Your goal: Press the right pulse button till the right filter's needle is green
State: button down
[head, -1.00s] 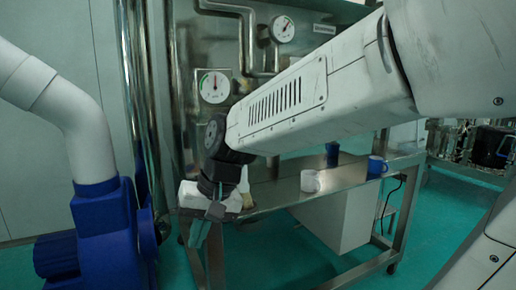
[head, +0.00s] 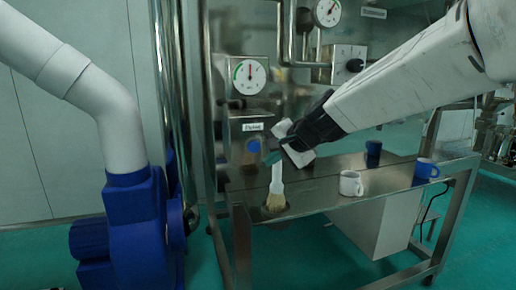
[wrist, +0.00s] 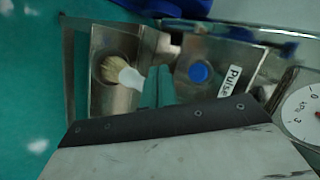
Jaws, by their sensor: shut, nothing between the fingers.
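A blue round button (head: 254,146) sits on a metal box under a white "Pulse" label (head: 252,127). In the wrist view the button (wrist: 199,72) is to the right of my fingers, beside its label (wrist: 230,81). A white dial gauge (head: 249,76) is above the box; its needle points about straight up, and whether it lies on green is too small to tell. The gauge is partly visible in the wrist view (wrist: 303,112).
A brush (head: 277,186) with a white handle is at the left end of the metal table (head: 320,190), near my fingers. White (head: 350,184) and blue mugs (head: 425,169) stand further right. A knob box (head: 346,62) and second gauge (head: 327,12) are above. A blue blower (head: 130,220) stands left.

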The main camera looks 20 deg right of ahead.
jog(key=shift+w, duration=0.1)
send_near(253, 152)
jog(key=shift+s+f+x, duration=0.1)
jog(key=shift+s+x, duration=0.05)
jog(key=shift+x, duration=0.7)
jog(key=shift+s+f+x, duration=0.1)
jog(key=shift+f+x, duration=0.05)
jog(key=shift+x, duration=0.7)
jog(key=shift+s+f+x, duration=0.1)
jog(key=shift+s+x, duration=0.05)
jog(key=shift+x, duration=0.7)
jog(key=shift+w+a, duration=0.1)
jog(key=shift+w, duration=0.3)
jog(key=shift+w, duration=0.5)
dwell(0.6)
jog(key=shift+s, duration=0.9)
jog(key=shift+s, duration=2.55)
